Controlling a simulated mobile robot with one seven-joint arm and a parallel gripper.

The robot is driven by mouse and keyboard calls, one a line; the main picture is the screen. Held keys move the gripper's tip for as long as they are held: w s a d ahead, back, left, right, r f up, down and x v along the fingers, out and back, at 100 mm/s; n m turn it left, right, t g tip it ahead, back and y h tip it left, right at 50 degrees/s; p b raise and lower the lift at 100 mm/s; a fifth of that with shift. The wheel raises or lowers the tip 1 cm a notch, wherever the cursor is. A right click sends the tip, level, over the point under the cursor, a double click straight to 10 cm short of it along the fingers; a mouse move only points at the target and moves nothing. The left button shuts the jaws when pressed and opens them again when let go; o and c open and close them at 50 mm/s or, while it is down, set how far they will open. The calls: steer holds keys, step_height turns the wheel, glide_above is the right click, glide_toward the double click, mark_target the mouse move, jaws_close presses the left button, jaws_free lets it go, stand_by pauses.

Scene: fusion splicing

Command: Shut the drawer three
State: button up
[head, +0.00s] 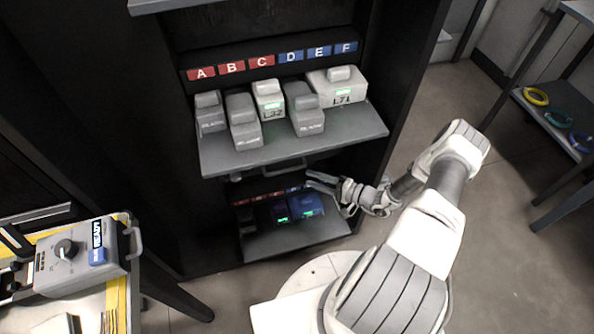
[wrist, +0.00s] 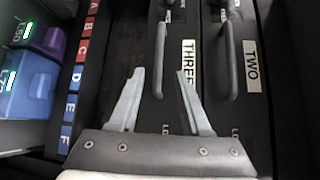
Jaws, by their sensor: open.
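Drawer three is a dark front with a white THREE label and a dark bar handle (wrist: 158,58) in the wrist view. My gripper (wrist: 160,72) is open, its pale fingers on either side of that handle's line in the picture; I see no contact. In the head view my gripper (head: 318,181) is at the right of the cabinet, just above a low pulled-out tray (head: 295,238). I cannot tell how far drawer three's front stands out.
Drawer two's handle (wrist: 229,60) is beside drawer three's. An upper tray (head: 350,133) stands out, carrying several grey modules. The low tray holds a blue module (wrist: 28,82) and a purple one (wrist: 45,38). A control box (head: 75,262) is at left.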

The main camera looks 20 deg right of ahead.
steer(key=v, duration=0.6)
steer(key=shift+p, duration=0.35)
